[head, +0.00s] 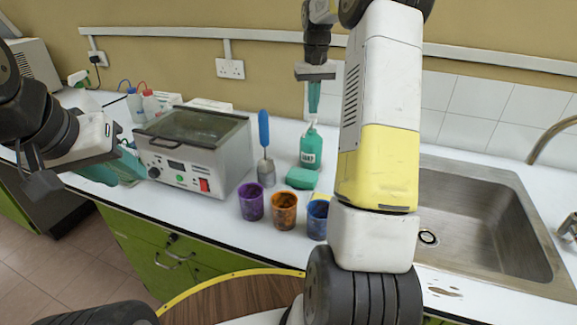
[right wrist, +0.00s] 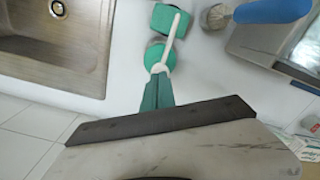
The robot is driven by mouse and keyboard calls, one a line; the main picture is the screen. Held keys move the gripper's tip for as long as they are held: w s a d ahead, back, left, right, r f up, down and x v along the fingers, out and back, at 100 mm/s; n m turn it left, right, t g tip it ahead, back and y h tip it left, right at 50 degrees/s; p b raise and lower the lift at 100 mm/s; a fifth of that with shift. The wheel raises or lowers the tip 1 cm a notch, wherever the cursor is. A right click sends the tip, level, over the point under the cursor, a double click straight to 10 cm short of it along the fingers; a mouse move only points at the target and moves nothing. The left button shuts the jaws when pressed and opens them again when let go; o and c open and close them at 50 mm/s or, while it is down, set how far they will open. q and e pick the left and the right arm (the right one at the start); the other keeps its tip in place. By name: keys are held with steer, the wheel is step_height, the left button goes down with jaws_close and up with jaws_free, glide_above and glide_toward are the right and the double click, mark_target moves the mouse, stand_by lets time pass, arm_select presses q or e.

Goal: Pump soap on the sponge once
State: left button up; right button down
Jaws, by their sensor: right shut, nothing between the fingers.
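The green soap bottle (head: 310,148) stands upright on the white counter, with a dark label. The green sponge (head: 301,178) lies just in front of it. My right gripper (head: 314,97) is shut and empty, its teal fingers pointing down just above the bottle's pump. In the right wrist view, the fingers (right wrist: 158,93) appear at the pump head, and the white spout (right wrist: 171,38) points toward the sponge (right wrist: 166,19). I cannot tell whether the fingertips touch the pump. My left gripper (head: 118,170) is open and empty at the left, by the counter's front edge.
Purple (head: 251,201), orange (head: 284,210) and blue (head: 317,219) cups stand in front of the sponge. A blue-handled brush (head: 264,130) stands in a grey holder beside it. A metal bath (head: 192,150) is left, a sink (head: 480,215) right.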

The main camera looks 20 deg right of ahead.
stand_by(0.4)
step_height(320, 180, up, 6)
stand_by(0.6)
steer(key=s+a+r+n+t, duration=0.1)
steer(key=s+a+r+t, duration=0.15)
steer(key=s+a, duration=0.35)
steer(key=s+a+r+t, duration=0.1)
steer(key=s+a+r, duration=0.3)
steer(key=s, duration=0.3)
steer(key=s+a+f+t+y, duration=0.1)
steer(key=s+a+f, duration=0.2)
steer(key=s, duration=0.6)
steer(key=s+a+f+n+t+y, duration=0.1)
steer(key=s+a+f, duration=0.1)
steer(key=s, duration=0.7)
steer(key=shift+a+f+t, duration=0.35)
steer(key=shift+a+f, duration=0.05)
steer(key=shift+a, duration=0.45)
